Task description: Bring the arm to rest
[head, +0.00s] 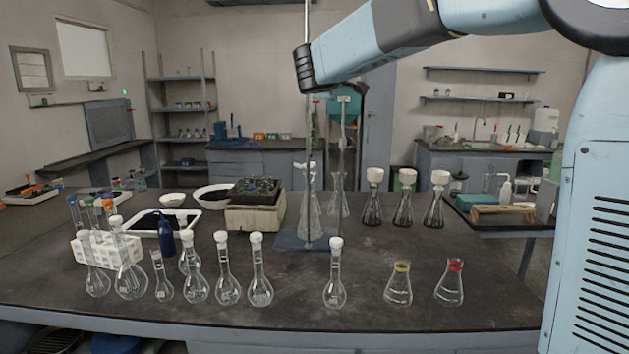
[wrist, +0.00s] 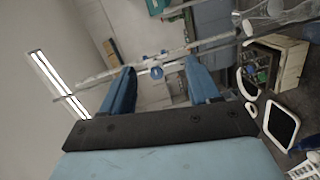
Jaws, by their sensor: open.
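My gripper (wrist: 162,80) shows in the wrist view with its two blue fingers apart. I see nothing held between them. A thin metal rod (wrist: 215,40) crosses the picture beyond the fingertips; I cannot tell how far off it is. In the head view my arm reaches in from the upper right and is raised high above the bench. Its dark ribbed end is at the upper middle, close to the upright stand rod (head: 308,130) in the picture. I cannot make out the fingers in that view.
The dark bench (head: 380,285) carries several stoppered flasks along its front. Two open flasks, one yellow-banded (head: 398,285) and one red-banded (head: 449,285), stand at front right. A white tray (head: 195,222) and a beige box (head: 256,216) sit at left. Glassware stands by the rods.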

